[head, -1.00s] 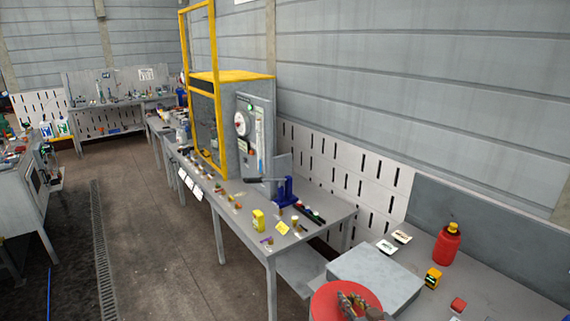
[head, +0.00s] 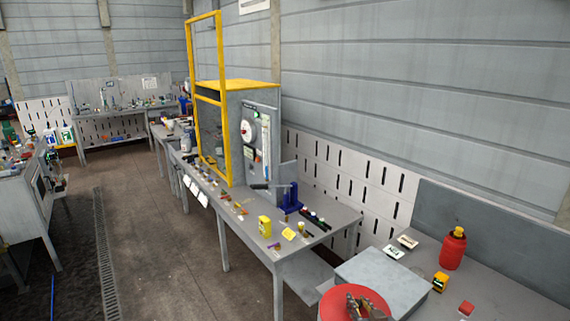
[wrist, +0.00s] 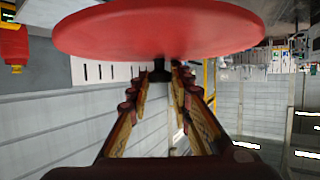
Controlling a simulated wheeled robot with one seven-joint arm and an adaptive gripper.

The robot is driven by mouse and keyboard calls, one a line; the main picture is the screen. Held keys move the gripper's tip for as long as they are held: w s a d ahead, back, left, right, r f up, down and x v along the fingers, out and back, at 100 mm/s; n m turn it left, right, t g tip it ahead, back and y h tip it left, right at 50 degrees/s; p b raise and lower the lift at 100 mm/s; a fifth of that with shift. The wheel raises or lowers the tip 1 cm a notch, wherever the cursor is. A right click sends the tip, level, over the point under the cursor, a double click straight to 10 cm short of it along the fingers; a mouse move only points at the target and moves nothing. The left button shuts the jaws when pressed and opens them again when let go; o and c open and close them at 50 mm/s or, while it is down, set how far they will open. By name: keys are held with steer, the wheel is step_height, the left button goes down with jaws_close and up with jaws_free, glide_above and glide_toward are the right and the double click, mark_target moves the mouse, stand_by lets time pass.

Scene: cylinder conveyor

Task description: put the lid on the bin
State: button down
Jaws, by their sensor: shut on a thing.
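The lid is a round red disc (head: 338,303) at the bottom edge of the head view, partly cut off. In the wrist view the same red lid (wrist: 160,28) spans the top of the picture, with a dark knob (wrist: 159,72) on its face. My gripper (wrist: 160,78) is shut on this knob, one finger on each side. My gripper also shows over the lid in the head view (head: 366,306). I cannot make out the bin in either view.
A grey block-like surface (head: 385,272) lies just behind the lid. A red bottle (head: 453,248) and a yellow item (head: 440,281) stand on the bench at right. A long workbench (head: 250,240) with small items runs along the wall. Open floor (head: 150,250) lies left of it.

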steer(key=s+a+f+b, duration=0.1)
steer(key=s+f, duration=0.1)
steer(key=f, duration=0.8)
steer(key=s+f+m+h+b, duration=0.1)
steer(key=s+f+b, duration=0.1)
steer(key=f, duration=0.9)
steer(key=shift+s+a, duration=0.4)
steer(key=shift+s, duration=0.2)
steer(key=shift+r, duration=0.1)
